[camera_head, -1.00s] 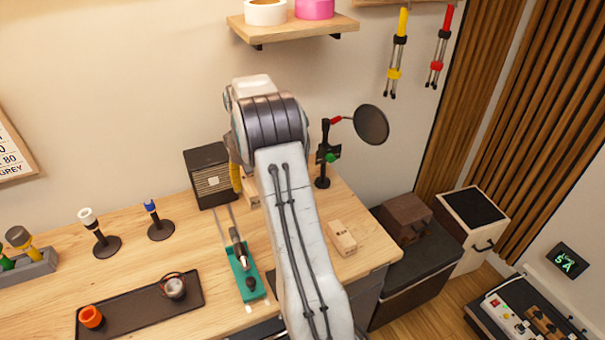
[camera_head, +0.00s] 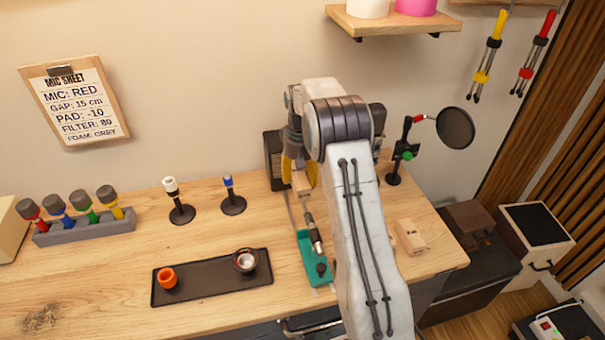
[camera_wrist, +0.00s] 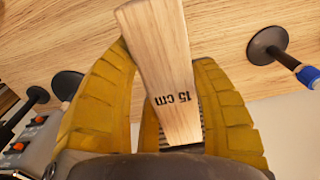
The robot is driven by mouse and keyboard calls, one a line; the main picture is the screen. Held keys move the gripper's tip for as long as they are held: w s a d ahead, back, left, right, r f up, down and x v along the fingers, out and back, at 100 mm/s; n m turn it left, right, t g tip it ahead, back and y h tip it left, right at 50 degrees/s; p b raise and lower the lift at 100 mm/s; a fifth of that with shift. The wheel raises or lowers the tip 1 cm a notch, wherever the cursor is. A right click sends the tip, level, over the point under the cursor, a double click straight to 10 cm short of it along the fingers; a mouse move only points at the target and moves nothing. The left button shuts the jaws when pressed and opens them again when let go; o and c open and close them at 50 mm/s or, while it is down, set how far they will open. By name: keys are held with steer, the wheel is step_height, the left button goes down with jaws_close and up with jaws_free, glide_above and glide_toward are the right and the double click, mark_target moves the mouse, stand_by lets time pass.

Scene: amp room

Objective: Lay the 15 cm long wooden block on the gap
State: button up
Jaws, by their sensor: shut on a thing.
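The wooden block (camera_wrist: 160,60) marked "15 cm" is held between the yellow fingers of my gripper (camera_wrist: 170,125) in the wrist view. In the head view my gripper (camera_head: 300,172) points down over the back of the table, in front of the black amp (camera_head: 273,158), and the pale block (camera_head: 302,184) shows at its fingers. A microphone (camera_head: 313,232) lies on a teal sled (camera_head: 316,262) in front of the amp. Thin pale lines on the table run between the sled and the amp, at the gap. Whether the block touches the table is unclear.
Another wooden block (camera_head: 411,236) lies right of my arm. A pop filter (camera_head: 455,128) stands behind it. White-topped (camera_head: 180,203) and blue-topped (camera_head: 232,197) stands are left of the gripper. A dark tray (camera_head: 208,281) is at the front. The mic sheet (camera_head: 78,100) reads "GAP: 15 cm".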

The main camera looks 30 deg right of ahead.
mark_target(302, 212)
steer(key=shift+f+b, duration=4.25)
steer(key=shift+f, duration=1.8)
steer(key=shift+f, duration=0.1)
steer(key=o, duration=1.3)
